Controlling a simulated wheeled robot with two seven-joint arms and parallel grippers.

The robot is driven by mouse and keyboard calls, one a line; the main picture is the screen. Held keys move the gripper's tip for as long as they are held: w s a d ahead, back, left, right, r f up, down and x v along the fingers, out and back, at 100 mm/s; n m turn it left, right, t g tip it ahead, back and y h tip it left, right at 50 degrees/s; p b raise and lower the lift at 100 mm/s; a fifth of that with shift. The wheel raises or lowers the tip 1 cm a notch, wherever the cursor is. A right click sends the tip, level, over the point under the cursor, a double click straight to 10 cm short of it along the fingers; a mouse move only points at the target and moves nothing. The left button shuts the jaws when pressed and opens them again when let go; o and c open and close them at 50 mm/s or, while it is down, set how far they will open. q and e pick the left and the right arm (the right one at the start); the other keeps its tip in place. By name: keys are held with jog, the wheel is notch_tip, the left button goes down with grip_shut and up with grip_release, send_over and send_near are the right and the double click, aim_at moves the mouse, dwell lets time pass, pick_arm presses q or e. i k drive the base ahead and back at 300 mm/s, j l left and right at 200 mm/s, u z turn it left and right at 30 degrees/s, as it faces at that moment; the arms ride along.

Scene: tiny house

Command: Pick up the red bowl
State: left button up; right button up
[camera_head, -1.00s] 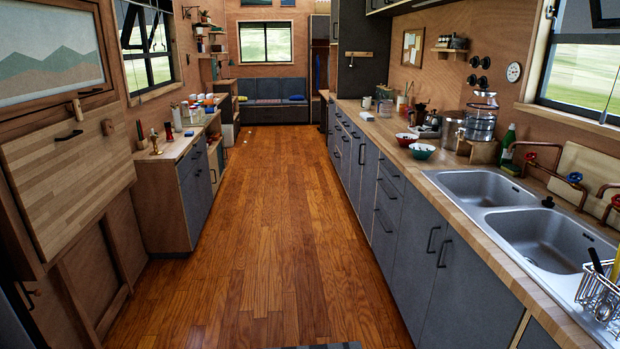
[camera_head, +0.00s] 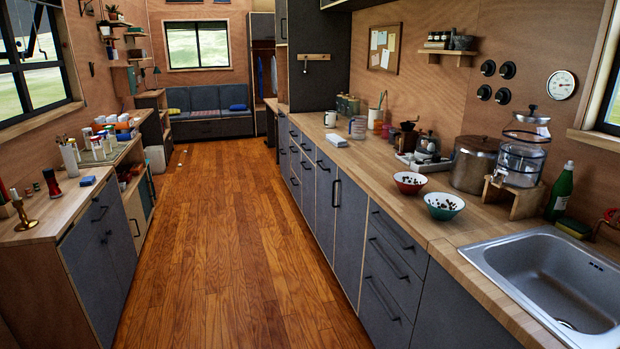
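The red bowl (camera_head: 410,182) stands upright on the wooden counter (camera_head: 375,182) on the right side, near its front edge. It has a dark red outside and a light inside with small dark pieces in it. A teal bowl (camera_head: 444,205) with similar dark pieces stands just in front of it, to the right. Neither of my grippers shows in the view.
Behind the bowls are a steel pot (camera_head: 474,164), a glass dispenser (camera_head: 522,152) on a wooden stand and a tray (camera_head: 424,162) with coffee things. A sink (camera_head: 548,282) is at the near right. The wooden floor (camera_head: 215,240) between the counters is clear.

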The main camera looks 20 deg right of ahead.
aim_at(409, 185)
jog(key=i+z, duration=0.3)
jog(key=i, duration=0.25)
jog(key=i+z, duration=0.25)
jog(key=i, duration=0.25)
jog(key=i+j+z, duration=0.15)
jog(key=i+z, duration=0.15)
jog(key=i, duration=0.2)
jog(key=i+j+z, duration=0.25)
jog(key=i, duration=0.25)
